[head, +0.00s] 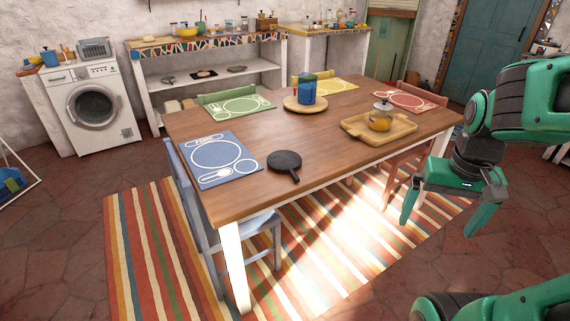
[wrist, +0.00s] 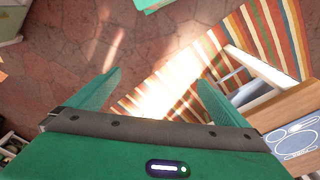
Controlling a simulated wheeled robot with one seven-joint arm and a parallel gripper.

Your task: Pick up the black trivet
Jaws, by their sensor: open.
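The black trivet (head: 286,161) is a small dark round piece with a short handle. It lies flat near the front edge of the wooden table (head: 330,159) in the head view, right of the blue placemat. My gripper (head: 437,216) hangs to the right of the table, in front of its right side, with its fingers pointing down. It is open and empty, well apart from the trivet. In the wrist view my gripper (wrist: 158,85) shows two spread green fingers over the floor and striped rug. The trivet does not show in the wrist view.
The blue placemat (head: 216,158) lies left of the trivet. A wooden tray (head: 352,124) with a glass jar stands behind it to the right. A round board (head: 291,104) holds a blue container. Chairs surround the table, including a blue chair (head: 209,235). Bare tabletop surrounds the trivet.

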